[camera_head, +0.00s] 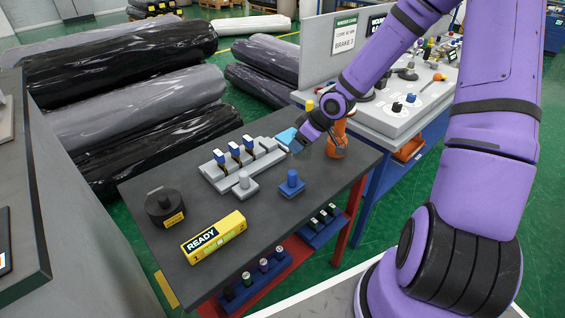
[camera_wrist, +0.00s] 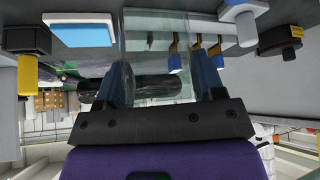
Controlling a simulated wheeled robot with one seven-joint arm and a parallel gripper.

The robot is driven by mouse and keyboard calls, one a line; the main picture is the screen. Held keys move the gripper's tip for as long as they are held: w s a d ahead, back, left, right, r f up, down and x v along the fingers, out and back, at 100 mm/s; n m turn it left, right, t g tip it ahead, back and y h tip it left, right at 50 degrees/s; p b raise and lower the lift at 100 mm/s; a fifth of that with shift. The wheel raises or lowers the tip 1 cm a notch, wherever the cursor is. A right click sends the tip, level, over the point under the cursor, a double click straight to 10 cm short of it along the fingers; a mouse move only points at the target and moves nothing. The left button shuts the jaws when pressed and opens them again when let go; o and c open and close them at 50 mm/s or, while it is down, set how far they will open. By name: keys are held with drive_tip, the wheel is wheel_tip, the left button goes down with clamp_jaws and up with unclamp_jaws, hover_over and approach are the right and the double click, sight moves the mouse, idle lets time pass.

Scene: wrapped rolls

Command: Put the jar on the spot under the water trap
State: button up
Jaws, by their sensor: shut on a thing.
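My gripper (camera_head: 301,138) is over the back right part of the dark table. In the wrist view, my gripper (camera_wrist: 163,82) has its two fingers on either side of a clear, see-through jar (camera_wrist: 152,42) and is shut on it. I cannot make out the jar clearly in the head view. A light blue pad (camera_head: 286,136) lies close by my gripper; this pad (camera_wrist: 80,32) also shows in the wrist view, beside the jar. I cannot tell for sure which part is the water trap or which mark is the spot.
A grey rack (camera_head: 228,168) with blue-topped parts stands left of my gripper. A grey block (camera_head: 244,186), a blue block (camera_head: 291,184), a black canister (camera_head: 165,207) and a yellow READY box (camera_head: 213,237) stand nearer. An orange object (camera_head: 337,140) is just right of my gripper.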

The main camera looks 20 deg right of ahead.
sight(299, 160)
drive_tip(key=shift+f, duration=4.1)
drive_tip(key=shift+f, duration=0.1)
drive_tip(key=o, duration=1)
drive_tip(key=shift+c, duration=0.2)
drive_tip(key=v, duration=1.2)
